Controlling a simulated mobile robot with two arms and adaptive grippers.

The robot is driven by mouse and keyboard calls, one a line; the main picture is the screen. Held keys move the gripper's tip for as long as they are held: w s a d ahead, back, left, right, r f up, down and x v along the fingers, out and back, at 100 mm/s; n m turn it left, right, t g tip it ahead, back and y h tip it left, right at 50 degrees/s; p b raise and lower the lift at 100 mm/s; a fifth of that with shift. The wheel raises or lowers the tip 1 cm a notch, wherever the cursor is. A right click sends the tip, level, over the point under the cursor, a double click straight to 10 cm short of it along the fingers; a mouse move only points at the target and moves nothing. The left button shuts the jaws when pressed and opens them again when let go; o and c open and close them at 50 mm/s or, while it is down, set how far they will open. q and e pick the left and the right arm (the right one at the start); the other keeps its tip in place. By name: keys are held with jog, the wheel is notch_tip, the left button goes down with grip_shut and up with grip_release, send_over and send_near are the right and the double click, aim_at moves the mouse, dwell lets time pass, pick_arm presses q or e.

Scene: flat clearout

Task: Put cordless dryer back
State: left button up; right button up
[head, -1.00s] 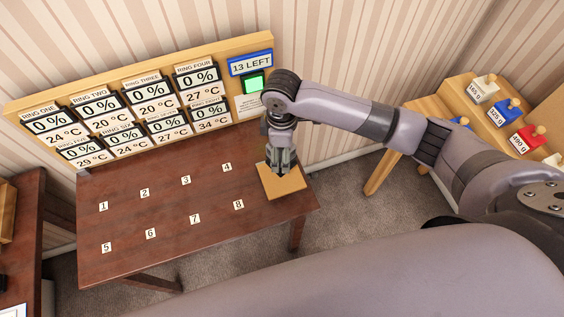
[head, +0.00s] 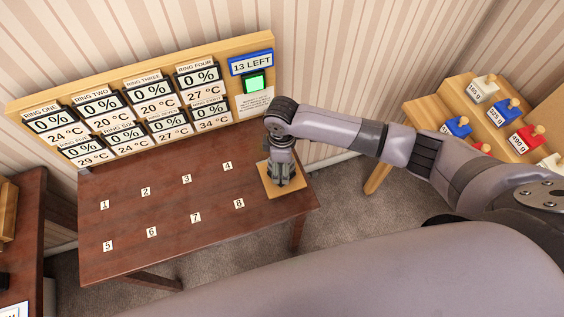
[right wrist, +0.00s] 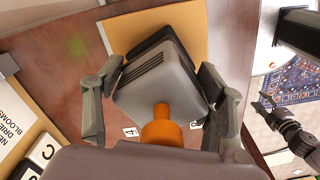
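The cordless dryer (right wrist: 150,88), a grey block with vent slots, a dark base and an orange knob, sits between the fingers of my right gripper (right wrist: 160,78). Both fingertips appear to be against its sides, so the gripper looks shut on it. In the head view my right gripper (head: 281,180) is low over the tan square pad (head: 271,191) at the table's right end, and the dryer there is mostly hidden by the fingers. What looks like my left gripper (right wrist: 284,122) shows at the right of the right wrist view; its finger state is unclear.
The brown table (head: 165,190) has numbered spots and is otherwise bare. A board (head: 140,100) of percent and temperature displays stands behind it, with a lit green square (head: 254,83) and a "13 LEFT" sign. A wooden rack (head: 497,112) with coloured, knobbed weights stands at right.

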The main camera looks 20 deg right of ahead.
jog(key=o, duration=0.5)
jog(key=shift+c, duration=0.2)
notch_tip(320, 180, up, 12)
jog(key=shift+r+b, duration=0.15)
jog(key=shift+b, duration=0.2)
dwell(0.4)
